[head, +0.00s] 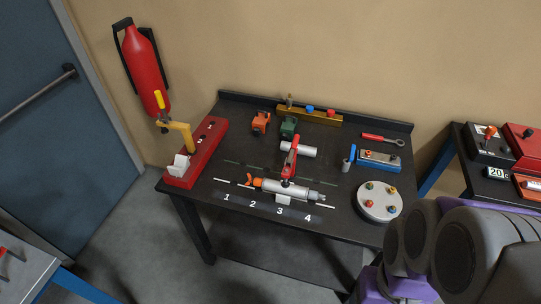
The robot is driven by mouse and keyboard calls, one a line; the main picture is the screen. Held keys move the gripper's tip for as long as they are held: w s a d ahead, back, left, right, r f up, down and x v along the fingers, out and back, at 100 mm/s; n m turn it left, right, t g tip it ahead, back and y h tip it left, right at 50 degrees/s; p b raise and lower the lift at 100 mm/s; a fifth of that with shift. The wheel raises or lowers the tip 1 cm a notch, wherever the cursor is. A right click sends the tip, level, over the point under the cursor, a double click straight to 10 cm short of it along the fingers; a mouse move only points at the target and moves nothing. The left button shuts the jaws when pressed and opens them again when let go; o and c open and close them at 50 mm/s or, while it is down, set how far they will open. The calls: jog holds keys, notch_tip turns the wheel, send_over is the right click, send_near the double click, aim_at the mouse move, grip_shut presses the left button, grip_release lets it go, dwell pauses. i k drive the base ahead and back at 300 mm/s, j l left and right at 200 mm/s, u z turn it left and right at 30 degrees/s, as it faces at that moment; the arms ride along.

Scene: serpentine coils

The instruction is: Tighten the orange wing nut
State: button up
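A small orange piece (253,181), which looks like the orange wing nut, sits at the left end of a silver cylindrical assembly (285,189) on the black table. The assembly lies across the front middle, above the white numbers. A red-handled part (290,158) rises over its middle. The orange piece is too small for me to tell how tight it is. My gripper is not in view; only grey and purple links of my own body show at the lower right.
The black table (235,155) also bears a red base with a yellow clamp (181,135), orange (261,122) and green (289,127) blocks, a brass bar (310,115), a blue fixture (379,160), a red-handled wrench (380,138) and a round grey plate (380,203). Another bench stands right.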

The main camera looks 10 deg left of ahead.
aim_at(249, 176)
jog(key=i+j, duration=0.1)
jog(key=j, duration=0.6)
jog(key=i+j+z, duration=0.1)
jog(key=j, duration=1.25)
jog(key=l+z, duration=0.25)
jog(key=l, duration=0.15)
jog(key=i+l+z, duration=0.25)
jog(key=k+l, duration=0.1)
jog(key=l, duration=0.05)
